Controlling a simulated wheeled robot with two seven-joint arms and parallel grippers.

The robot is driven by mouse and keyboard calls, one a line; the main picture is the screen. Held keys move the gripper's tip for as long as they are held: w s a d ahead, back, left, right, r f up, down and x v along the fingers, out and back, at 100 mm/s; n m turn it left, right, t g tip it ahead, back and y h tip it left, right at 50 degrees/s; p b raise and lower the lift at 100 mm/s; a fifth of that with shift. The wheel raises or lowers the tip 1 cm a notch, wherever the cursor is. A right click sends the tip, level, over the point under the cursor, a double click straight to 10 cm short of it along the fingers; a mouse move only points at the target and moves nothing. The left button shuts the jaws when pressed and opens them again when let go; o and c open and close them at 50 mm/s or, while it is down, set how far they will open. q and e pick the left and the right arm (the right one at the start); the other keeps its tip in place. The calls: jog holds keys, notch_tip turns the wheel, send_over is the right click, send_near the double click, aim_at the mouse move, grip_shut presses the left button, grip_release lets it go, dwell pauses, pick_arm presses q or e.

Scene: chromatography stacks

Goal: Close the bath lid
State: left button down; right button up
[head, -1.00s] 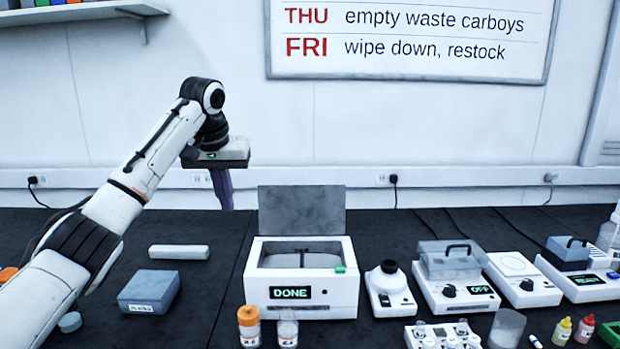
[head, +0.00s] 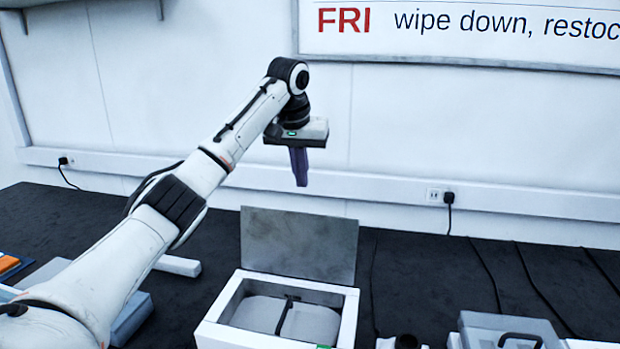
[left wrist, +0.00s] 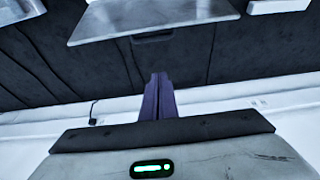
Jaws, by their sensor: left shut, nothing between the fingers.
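The bath (head: 215,325) is a white box on the dark bench, with its open top showing a light basin with a dark bar inside. Its grey lid (head: 298,245) stands raised at the back edge. The lid also shows in the left wrist view (left wrist: 150,18), with a dark handle (left wrist: 152,38) at its edge. My left gripper (head: 301,184) is shut and empty, purple fingers pointing down, above the raised lid and seemingly behind it. In the left wrist view, the closed fingertips (left wrist: 158,76) are apart from the lid. My right gripper is not in view.
A device with a clear, dark-handled cover (head: 508,330) stands right of the bath. A white bar (head: 178,265) and a grey-blue box (head: 132,318) lie to the left, partly behind my arm. The wall with an outlet (head: 433,195) is close behind. Cables cross the bench at right.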

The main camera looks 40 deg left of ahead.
pick_arm(q)
notch_tip(320, 180, down, 8)
jog(key=s+p, duration=0.1)
jog(key=shift+s+d+r, duration=0.15)
jog(key=shift+d+r, duration=0.1)
jog(key=shift+d, duration=0.05)
dwell(0.6)
